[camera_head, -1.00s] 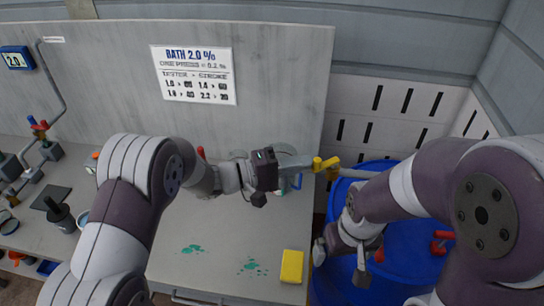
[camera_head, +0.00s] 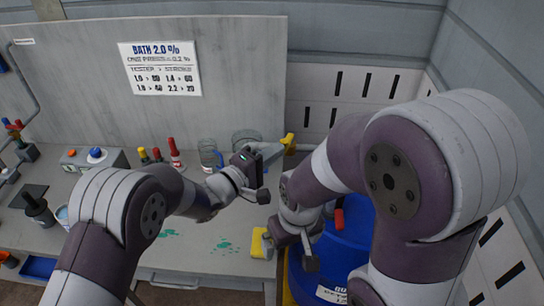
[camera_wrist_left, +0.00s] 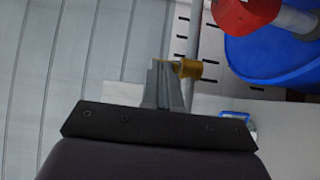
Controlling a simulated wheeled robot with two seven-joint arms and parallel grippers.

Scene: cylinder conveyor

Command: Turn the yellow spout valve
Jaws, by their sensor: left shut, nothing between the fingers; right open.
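The yellow spout valve (camera_head: 290,141) stands past the right end of the bench in the head view. My left gripper (camera_head: 274,151) is shut and empty, with its fingertips right beside the valve. In the left wrist view the shut fingers (camera_wrist_left: 166,74) point at the yellow valve (camera_wrist_left: 190,68), which shows just right of their tips. I cannot tell whether they touch it. My right gripper (camera_head: 285,238) hangs low over the bench's right edge, beside the yellow sponge (camera_head: 258,243); its fingers are hard to make out.
A blue drum (camera_head: 345,235) stands right of the bench, partly behind my right arm. Glass beakers (camera_head: 209,153) and a red-capped bottle (camera_head: 175,155) stand behind my left wrist. Green spills (camera_head: 223,244) lie on the open bench top near the front.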

